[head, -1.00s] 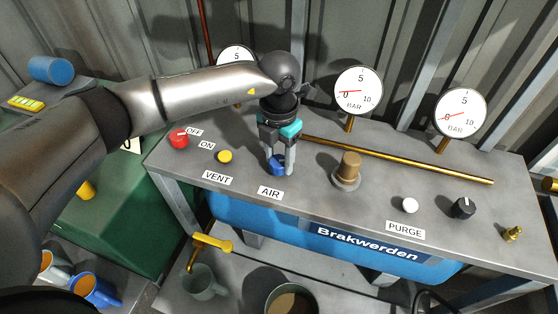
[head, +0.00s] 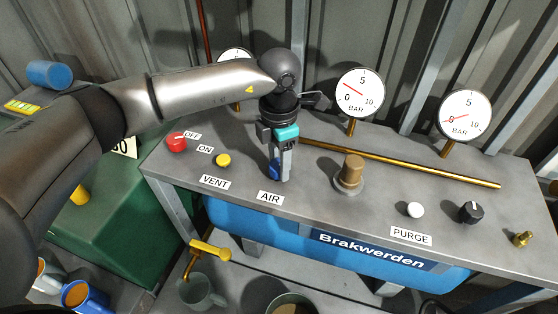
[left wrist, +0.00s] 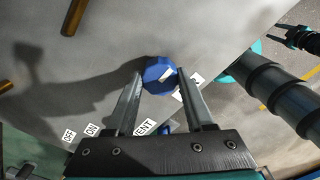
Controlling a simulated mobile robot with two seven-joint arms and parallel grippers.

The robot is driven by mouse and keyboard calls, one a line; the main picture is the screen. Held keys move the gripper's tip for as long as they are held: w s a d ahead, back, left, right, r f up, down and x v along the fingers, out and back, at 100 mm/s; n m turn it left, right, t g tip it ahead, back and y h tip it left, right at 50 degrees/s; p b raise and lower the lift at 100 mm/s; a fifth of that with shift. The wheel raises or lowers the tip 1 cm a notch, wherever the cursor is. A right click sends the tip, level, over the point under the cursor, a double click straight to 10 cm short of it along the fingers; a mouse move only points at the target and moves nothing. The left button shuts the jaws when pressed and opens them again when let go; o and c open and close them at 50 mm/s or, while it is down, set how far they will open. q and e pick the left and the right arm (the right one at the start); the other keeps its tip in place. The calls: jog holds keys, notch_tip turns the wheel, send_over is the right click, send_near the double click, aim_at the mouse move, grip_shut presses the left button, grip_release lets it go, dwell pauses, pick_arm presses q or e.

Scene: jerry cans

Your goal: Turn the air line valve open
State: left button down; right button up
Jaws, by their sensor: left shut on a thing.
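The blue air valve knob (head: 274,170) stands on the grey bench top behind the AIR label (head: 270,198). My left gripper (head: 280,176) points down from above and is shut on the knob, with its fingers hiding much of it. In the left wrist view the eight-sided knob (left wrist: 158,72) sits between the two fingertips and carries a white mark. The middle gauge (head: 360,92) behind the bench reads between 0 and 5.
A red button (head: 176,142) and a yellow button (head: 223,160) lie left of the knob. A brass fitting (head: 350,175) and brass pipe (head: 420,165) are to its right. Further right are a white button (head: 416,209) and black knob (head: 471,212).

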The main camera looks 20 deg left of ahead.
pick_arm(q)
jog(key=shift+c, duration=1.4)
grip_release()
notch_tip(320, 180, up, 15)
jog(key=p, duration=0.1)
jog(key=shift+r, duration=0.15)
jog(key=shift+s, duration=0.1)
